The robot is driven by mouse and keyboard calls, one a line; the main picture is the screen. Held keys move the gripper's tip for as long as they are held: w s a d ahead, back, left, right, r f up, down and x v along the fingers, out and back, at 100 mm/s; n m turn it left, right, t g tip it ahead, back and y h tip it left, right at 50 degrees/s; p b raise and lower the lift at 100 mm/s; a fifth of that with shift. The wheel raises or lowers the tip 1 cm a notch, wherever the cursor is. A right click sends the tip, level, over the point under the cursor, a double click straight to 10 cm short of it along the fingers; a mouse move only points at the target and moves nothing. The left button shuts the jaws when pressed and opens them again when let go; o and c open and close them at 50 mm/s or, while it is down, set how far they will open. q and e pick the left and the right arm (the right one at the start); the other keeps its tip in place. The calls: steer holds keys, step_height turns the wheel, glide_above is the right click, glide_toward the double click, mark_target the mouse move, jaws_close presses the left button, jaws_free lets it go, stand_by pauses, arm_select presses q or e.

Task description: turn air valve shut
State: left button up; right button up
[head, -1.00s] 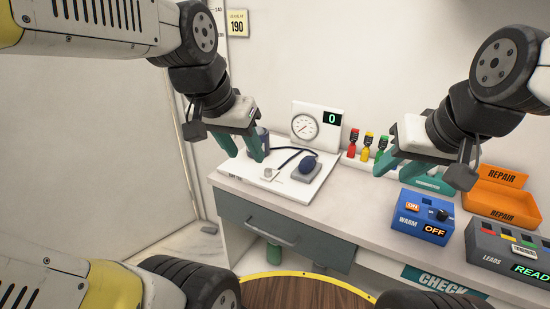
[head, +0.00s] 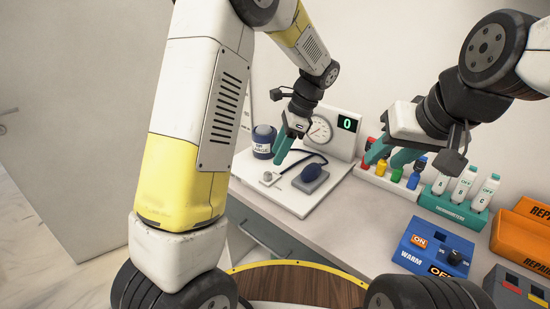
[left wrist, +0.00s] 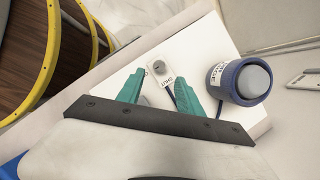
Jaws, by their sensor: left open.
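The air valve is a small grey knob (head: 268,176) on a white plate that lies on the white board (head: 292,203). In the left wrist view the knob (left wrist: 159,67) lies just beyond my fingertips, roughly between them, with lettering on its plate that I cannot fully read. My left gripper (head: 283,152) is open and empty above the board, near the knob; in the left wrist view its teal fingers (left wrist: 160,90) stand apart. The gauge (head: 320,130) at the back has a display reading 0 (head: 347,123). My right gripper (head: 388,158) is open in front of the coloured bottles.
A blue-rimmed cylinder (head: 264,140) stands behind. A warmer box (head: 431,247), thermometer rack (head: 454,207) and orange bin (head: 520,235) fill the right side.

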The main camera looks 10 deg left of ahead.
mark_target(268, 174)
arm_select(q)
steer(key=x, duration=0.7)
steer(key=shift+f, duration=0.15)
steer(key=shift+c, duration=0.2)
jaws_close()
